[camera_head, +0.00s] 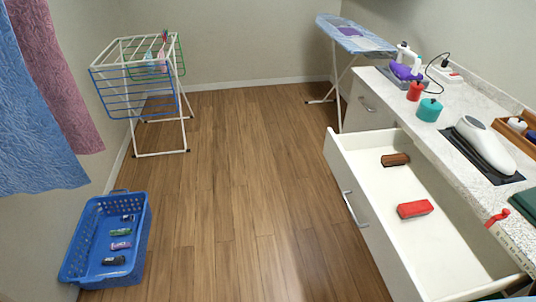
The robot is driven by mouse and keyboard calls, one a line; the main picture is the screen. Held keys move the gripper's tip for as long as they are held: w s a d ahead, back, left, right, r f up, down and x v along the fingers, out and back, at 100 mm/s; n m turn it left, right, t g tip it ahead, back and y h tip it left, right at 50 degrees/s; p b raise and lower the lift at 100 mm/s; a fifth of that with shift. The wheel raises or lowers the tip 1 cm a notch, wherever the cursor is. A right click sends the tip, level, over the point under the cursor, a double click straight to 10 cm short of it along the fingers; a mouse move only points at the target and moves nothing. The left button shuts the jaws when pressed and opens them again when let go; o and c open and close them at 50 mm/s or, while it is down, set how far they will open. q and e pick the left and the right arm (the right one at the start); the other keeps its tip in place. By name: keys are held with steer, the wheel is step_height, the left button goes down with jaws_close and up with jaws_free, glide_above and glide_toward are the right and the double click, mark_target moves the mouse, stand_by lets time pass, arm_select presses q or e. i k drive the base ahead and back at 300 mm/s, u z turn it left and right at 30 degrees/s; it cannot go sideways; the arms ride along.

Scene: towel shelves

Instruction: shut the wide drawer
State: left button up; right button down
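The wide drawer (374,242) stands pulled far out from under the marble-topped counter at the right. Its white front panel faces left into the room and carries a curved metal handle (354,208). Inside the drawer lie a brown brush-like object (396,159) and a red block-shaped object (415,209), well apart on its white floor. The near right corner of the drawer is cut off at the frame's lower edge. Neither of my grippers can be made out in the head view.
A blue basket (107,238) sits lower left, a drying rack (140,92) and ironing board (354,36) stand farther back. The wooden floor (235,190) between is clear.

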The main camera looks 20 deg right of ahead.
mark_target(448, 253)
steer(key=u, duration=0.15)
steer(key=i, duration=1.15)
steer(key=z, duration=0.9)
steer(key=i, duration=0.45)
steer(key=z, duration=0.45)
